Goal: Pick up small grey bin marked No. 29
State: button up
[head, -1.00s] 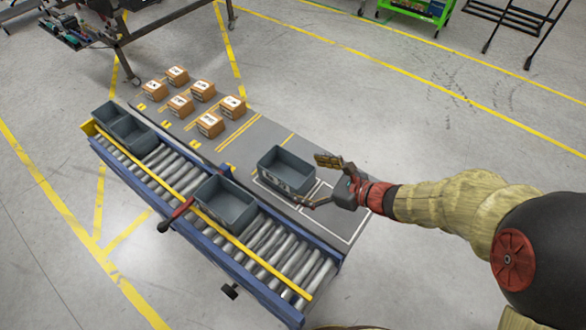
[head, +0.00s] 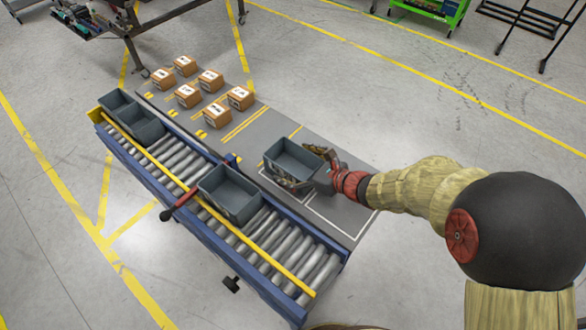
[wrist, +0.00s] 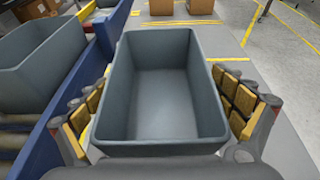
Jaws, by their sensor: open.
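A small grey bin (head: 290,157), open and empty, stands upright on the grey table top beside the roller conveyor. No number can be read on it. It fills the middle of the wrist view (wrist: 165,90). My gripper (head: 303,166) is open at the bin's near right end. In the wrist view my gripper (wrist: 163,108) has one yellow-padded finger outside each long wall of the bin, close to the walls. Whether the pads touch the bin cannot be told.
Another grey bin (head: 229,196) sits on the roller conveyor (head: 285,247), close to the left. Two more bins (head: 138,124) stand at the conveyor's far end. Several cardboard boxes (head: 217,115) stand farther back on the table. The table's near right part is clear.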

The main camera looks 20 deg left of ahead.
jog(key=shift+c, duration=0.4)
jog(key=shift+d, duration=0.1)
jog(key=c, duration=1.1)
jog(key=shift+c, duration=0.5)
jog(key=shift+r, duration=0.1)
